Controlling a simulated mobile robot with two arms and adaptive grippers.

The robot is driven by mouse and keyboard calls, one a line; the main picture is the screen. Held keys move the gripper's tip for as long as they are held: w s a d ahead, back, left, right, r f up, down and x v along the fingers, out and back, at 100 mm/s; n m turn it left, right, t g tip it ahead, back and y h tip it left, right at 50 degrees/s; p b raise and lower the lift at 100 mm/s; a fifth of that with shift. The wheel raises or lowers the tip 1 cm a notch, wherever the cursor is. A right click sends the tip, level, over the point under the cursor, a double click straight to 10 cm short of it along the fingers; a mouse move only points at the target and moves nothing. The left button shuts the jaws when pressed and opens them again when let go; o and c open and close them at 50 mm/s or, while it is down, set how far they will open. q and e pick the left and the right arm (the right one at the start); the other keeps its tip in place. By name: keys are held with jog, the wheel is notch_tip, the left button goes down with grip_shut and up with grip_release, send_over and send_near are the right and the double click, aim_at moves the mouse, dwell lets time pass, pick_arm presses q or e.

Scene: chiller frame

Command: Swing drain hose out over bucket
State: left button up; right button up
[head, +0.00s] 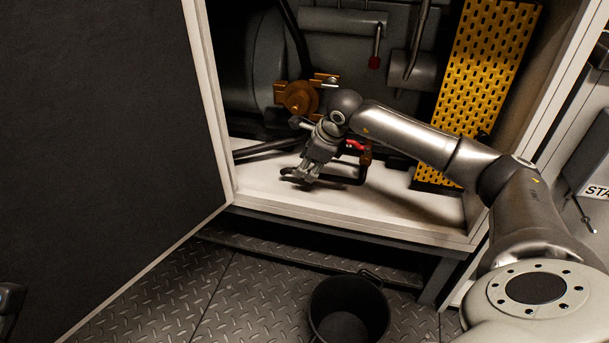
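The black drain hose (345,181) lies low over the white cabinet floor. It bends down from a fitting with a red handle (355,146) and runs left to my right gripper. My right gripper (299,178) points down at the hose's left part, and a short dark end shows just left of the fingers. The fingers overlap the hose, but whether they are closed on it is unclear. The black bucket (348,308) stands upright on the floor in front of the cabinet, below and right of the gripper.
The cabinet's front sill (350,225) lies between hose and bucket. A large dark door panel (100,130) fills the left. An orange-brown valve (298,97) sits behind my wrist. A yellow perforated panel (485,65) stands at right. The tread-plate floor (245,295) left of the bucket is clear.

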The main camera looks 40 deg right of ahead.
jog(key=shift+b+x, duration=0.45)
jog(key=shift+x, duration=1.15)
grip_shut()
